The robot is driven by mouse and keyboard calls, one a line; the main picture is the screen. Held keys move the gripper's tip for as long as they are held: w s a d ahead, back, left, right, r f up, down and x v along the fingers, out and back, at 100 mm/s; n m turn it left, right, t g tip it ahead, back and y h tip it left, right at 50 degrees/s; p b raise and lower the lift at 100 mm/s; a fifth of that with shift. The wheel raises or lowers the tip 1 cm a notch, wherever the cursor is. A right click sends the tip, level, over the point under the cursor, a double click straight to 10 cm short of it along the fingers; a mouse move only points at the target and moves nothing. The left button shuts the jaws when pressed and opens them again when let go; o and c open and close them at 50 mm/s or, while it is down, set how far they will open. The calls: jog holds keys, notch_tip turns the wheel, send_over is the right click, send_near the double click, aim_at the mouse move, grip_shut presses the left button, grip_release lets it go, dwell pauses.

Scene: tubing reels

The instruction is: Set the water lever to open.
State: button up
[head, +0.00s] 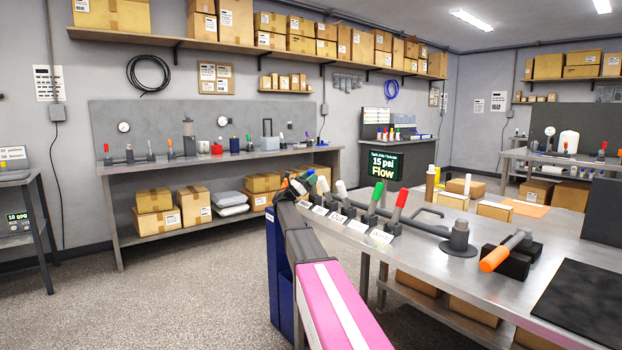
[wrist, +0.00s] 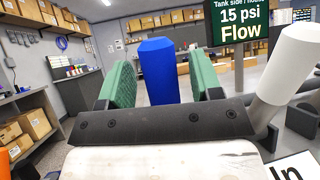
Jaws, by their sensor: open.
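A row of levers with coloured handles stands along the left edge of the steel bench in the head view. My gripper (head: 302,183) is at the far end of that row. In the wrist view my gripper (wrist: 163,88) is open, with a green pad on each side of an upright blue lever handle (wrist: 158,68); gaps show on both sides. The blue handle (head: 322,185) also shows in the head view. A white lever handle (wrist: 290,62) leans just right of the gripper. I cannot read which lever is labelled water.
A sign (head: 384,164) behind the row reads 15 psi, Flow. Nearer along the bench (head: 480,272) are a green handle (head: 376,196), a red handle (head: 399,205) and an orange-handled lever (head: 496,258). A black mat lies front right. The floor at left is clear.

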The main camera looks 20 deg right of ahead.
jog(key=v, duration=0.7)
